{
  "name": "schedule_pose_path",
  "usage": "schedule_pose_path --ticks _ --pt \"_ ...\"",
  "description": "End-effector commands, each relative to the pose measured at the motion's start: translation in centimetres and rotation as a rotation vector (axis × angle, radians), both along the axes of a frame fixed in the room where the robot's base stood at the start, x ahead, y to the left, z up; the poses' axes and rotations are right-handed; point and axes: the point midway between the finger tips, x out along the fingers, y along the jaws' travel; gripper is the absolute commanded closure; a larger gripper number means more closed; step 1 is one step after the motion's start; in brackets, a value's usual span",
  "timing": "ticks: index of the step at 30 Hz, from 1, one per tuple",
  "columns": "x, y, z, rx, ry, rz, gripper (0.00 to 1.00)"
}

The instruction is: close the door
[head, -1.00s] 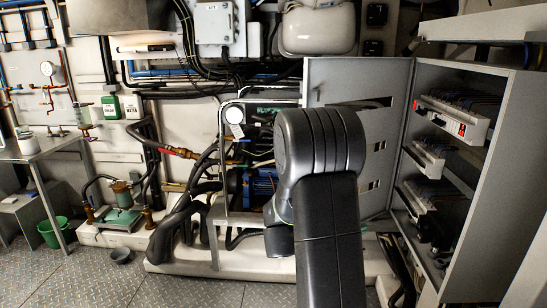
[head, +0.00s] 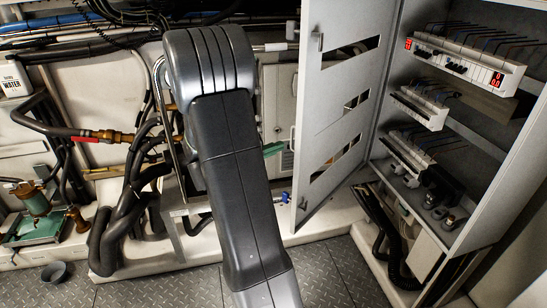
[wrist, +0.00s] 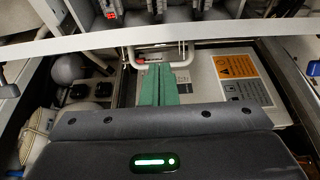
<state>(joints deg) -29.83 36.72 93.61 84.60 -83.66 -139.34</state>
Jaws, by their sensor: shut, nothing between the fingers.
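The grey cabinet door (head: 338,92) stands open in the head view, hinged at the left side of the open cabinet (head: 525,150). Its slotted inner face shows and its free edge points toward me. My gripper is mostly hidden behind my arm in the head view; a green fingertip (head: 274,148) shows just left of the door's free edge, and I cannot tell if it touches. In the wrist view the green fingers of my gripper (wrist: 163,72) are together and empty. A pale bar (wrist: 130,38) crosses beyond them; I cannot tell if it is the door edge.
Breaker rows (head: 465,60) fill the cabinet, and dark cables (head: 385,240) run below it. Hoses (head: 120,215) and a brass-fitted pipe (head: 100,135) are at the left. A small grey bowl (head: 54,272) sits on the floor plates (head: 150,288). Some floor in front is clear.

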Motion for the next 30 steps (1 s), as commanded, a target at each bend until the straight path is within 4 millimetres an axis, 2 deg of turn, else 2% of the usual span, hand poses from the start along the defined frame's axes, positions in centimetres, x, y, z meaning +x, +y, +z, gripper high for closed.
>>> schedule_pose_path --ticks 3,9,30 --pt "1.3 -1.8 0.0 -0.001 0.001 -0.003 1.0" --pt "2.7 -3.5 0.0 0.0 0.0 -0.002 1.0" --pt "2.6 -4.2 0.1 -0.001 0.001 0.022 1.0"
